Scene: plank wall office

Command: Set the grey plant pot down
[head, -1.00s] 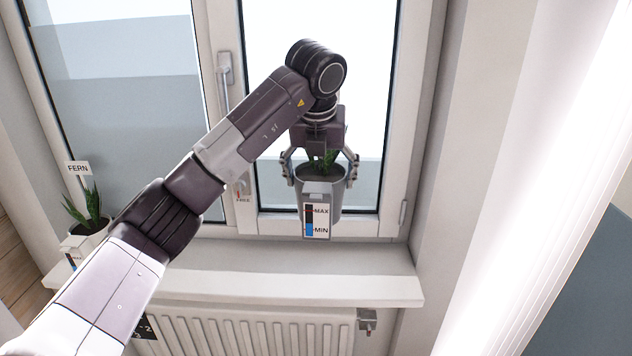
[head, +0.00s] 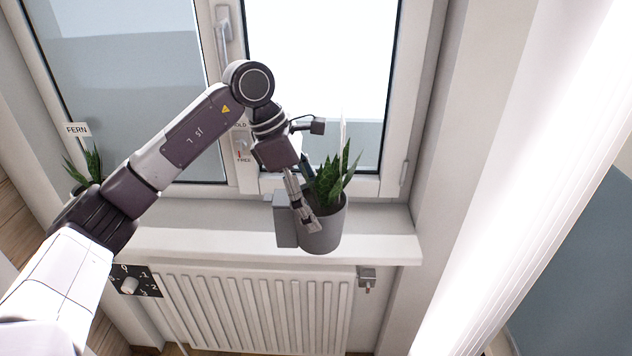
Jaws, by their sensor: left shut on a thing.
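The grey plant pot (head: 326,232) holds a spiky green plant (head: 335,178) and is at the right part of the white windowsill (head: 385,246). My left gripper (head: 308,208) is shut on the pot from the upper left, with one finger showing across its near side and the other largely hidden. A grey box (head: 285,222) is on the pot's left side. The pot looks nearly upright, its base near the sill's front edge. I cannot tell whether it touches the sill. My right gripper is out of view.
A second plant (head: 92,163) with a FERN sign (head: 77,129) stands at the left, partly behind my arm. The window frame (head: 365,186) rises behind the pot. A radiator (head: 250,310) with a valve is below. The sill right of the pot is bare.

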